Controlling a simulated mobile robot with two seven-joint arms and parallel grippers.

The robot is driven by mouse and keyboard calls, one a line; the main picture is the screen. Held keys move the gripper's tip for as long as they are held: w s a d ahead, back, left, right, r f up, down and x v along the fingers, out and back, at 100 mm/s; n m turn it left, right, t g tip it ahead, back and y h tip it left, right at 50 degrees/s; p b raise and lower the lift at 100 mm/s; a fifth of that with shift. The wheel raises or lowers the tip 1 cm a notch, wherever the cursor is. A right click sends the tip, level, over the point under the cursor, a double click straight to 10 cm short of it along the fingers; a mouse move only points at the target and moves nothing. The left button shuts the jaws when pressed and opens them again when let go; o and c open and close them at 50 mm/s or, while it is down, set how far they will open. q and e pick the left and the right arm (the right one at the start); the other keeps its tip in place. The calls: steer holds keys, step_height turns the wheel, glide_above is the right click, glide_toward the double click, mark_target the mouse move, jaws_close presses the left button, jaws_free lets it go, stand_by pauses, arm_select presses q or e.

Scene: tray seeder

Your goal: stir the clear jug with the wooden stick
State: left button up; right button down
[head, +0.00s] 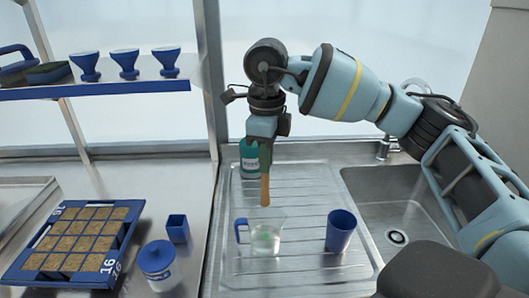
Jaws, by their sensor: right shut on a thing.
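The clear jug (267,233) with a blue handle stands on the ribbed metal drainboard in the head view. It holds something greenish low inside. My right gripper (263,150) points down above the jug, shut on the wooden stick (265,190). The stick hangs upright, its lower end near the height of the jug's rim; I cannot tell whether it is inside the opening. My left gripper is not in view.
A blue cup (340,231) stands right of the jug, and a teal bottle (249,160) behind it. The sink (400,190) is at right. A seed tray (110,268), blue-lidded pot (157,262) and small blue box (178,228) are at left. A shelf (120,88) is above.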

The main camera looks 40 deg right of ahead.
mark_target(267, 189)
steer(key=shift+f+b, duration=0.7)
steer(key=shift+f, duration=0.95)
steer(key=shift+f+b, duration=0.4)
steer(key=shift+f, duration=0.95)
steer(key=shift+f+b, duration=0.9)
steer(key=shift+f, duration=1.7)
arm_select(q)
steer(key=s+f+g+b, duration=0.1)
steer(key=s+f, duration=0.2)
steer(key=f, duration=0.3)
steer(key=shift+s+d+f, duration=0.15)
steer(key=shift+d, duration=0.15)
arm_select(e)
steer(key=shift+f, duration=1.55)
steer(key=shift+w+d, duration=0.1)
